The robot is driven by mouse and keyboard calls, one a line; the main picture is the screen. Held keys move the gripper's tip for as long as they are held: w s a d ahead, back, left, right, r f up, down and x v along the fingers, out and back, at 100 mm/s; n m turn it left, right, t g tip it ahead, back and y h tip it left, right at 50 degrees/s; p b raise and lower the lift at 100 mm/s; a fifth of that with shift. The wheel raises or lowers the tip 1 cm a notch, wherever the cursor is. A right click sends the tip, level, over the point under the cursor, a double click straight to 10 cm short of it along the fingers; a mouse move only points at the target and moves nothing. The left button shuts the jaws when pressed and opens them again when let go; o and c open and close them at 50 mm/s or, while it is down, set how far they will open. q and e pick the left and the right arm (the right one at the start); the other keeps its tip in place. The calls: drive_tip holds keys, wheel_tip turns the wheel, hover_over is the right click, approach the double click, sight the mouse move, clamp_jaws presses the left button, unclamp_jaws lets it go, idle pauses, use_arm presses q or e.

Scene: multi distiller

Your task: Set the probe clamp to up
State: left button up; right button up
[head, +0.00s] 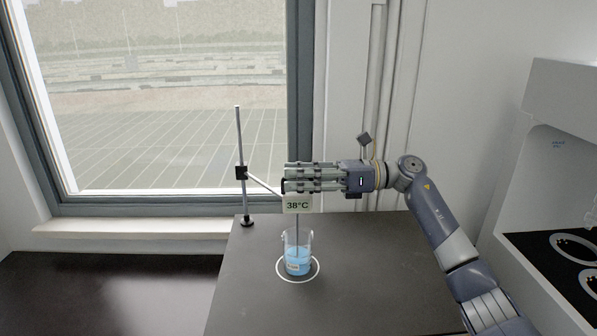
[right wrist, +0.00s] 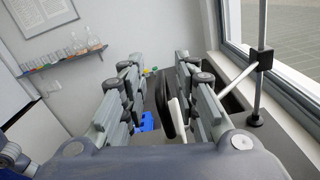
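The probe clamp is a black block (head: 241,172) on an upright grey rod. A thin arm runs from it to a black probe head (head: 284,186), partly hidden by my right gripper. A display (head: 297,205) below reads 38°C. The thin probe hangs upright into a glass beaker (head: 298,252) of blue liquid. My right gripper (head: 288,178) points left at the probe head. In the right wrist view its fingers (right wrist: 158,90) are apart, with the black head (right wrist: 164,106) between them, nearer the right finger. The clamp block (right wrist: 264,60) shows at right. My left gripper is out of view.
The beaker stands inside a white ring on the dark bench (head: 350,290). The rod's foot (head: 247,221) is near the bench's left edge, by the window. A white hood (head: 560,180) stands at the right. The bench front is clear.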

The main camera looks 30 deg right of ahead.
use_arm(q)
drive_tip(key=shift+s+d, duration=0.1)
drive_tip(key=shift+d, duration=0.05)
use_arm(e)
drive_tip(key=shift+w, duration=0.1)
drive_tip(key=shift+c, duration=0.5)
drive_tip(key=c, duration=0.4)
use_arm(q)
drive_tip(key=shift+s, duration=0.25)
use_arm(e)
drive_tip(key=shift+f, duration=0.1)
clamp_jaws()
use_arm(q)
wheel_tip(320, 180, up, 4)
drive_tip(key=p, duration=0.3)
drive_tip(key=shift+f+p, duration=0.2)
drive_tip(key=shift+p, duration=0.15)
use_arm(e)
wheel_tip(320, 180, up, 14)
drive_tip(key=shift+d, duration=0.2)
drive_tip(key=shift+o, duration=1.7)
unclamp_jaws()
drive_tip(key=shift+o, duration=0.8)
drive_tip(key=shift+a, duration=0.15)
